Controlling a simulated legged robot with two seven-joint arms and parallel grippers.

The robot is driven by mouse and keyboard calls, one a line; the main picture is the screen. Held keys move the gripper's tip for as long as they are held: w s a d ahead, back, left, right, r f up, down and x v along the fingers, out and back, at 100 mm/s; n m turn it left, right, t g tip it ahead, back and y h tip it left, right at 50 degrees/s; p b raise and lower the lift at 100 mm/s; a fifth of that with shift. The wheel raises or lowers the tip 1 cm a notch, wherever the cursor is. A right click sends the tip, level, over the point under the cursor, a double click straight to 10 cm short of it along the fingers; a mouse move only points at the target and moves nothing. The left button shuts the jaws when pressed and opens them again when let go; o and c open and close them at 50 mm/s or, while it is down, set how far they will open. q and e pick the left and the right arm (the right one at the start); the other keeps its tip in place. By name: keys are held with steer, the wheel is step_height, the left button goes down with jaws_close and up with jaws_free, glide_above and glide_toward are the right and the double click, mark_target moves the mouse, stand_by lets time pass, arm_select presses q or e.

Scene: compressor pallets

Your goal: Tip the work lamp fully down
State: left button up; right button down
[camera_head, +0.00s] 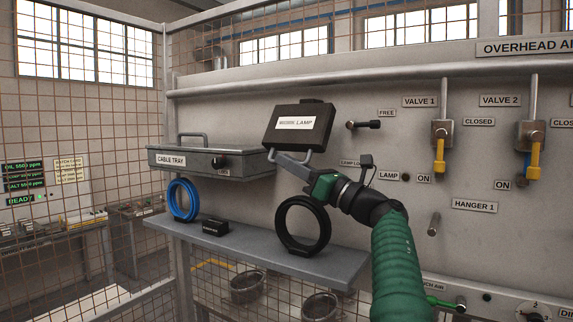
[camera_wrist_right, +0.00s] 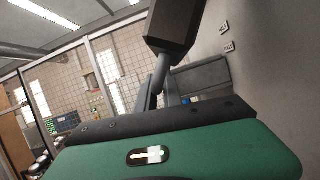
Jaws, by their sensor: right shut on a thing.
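The work lamp (camera_head: 299,124) is a dark box with a white label. It sticks out from the wall panel in the head view, its labelled face roughly upright and slightly tilted. A thin grey handle (camera_head: 271,155) hangs under it. My right gripper (camera_head: 289,161) is shut on this handle, just below the lamp body, with its green arm coming from the lower right. In the right wrist view the dark lamp body (camera_wrist_right: 176,24) is above the gripper (camera_wrist_right: 160,92), and the grey handle (camera_wrist_right: 159,72) runs down between the fingers. My left gripper is not in view.
A grey cable tray (camera_head: 210,161) is left of the lamp. Below, a shelf (camera_head: 335,262) bears a blue ring (camera_head: 183,200), a black ring (camera_head: 303,224) and a small black block (camera_head: 215,227). Yellow valve handles (camera_head: 439,156) and a hanger peg (camera_head: 433,223) are at right.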

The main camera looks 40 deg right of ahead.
steer(key=shift+w+d+f, duration=0.15)
steer(key=shift+f, duration=0.05)
stand_by(0.3)
steer(key=c, duration=1.8)
jaws_free()
steer(key=shift+o, duration=0.2)
steer(key=shift+w+d, duration=0.1)
steer(key=shift+w, duration=0.1)
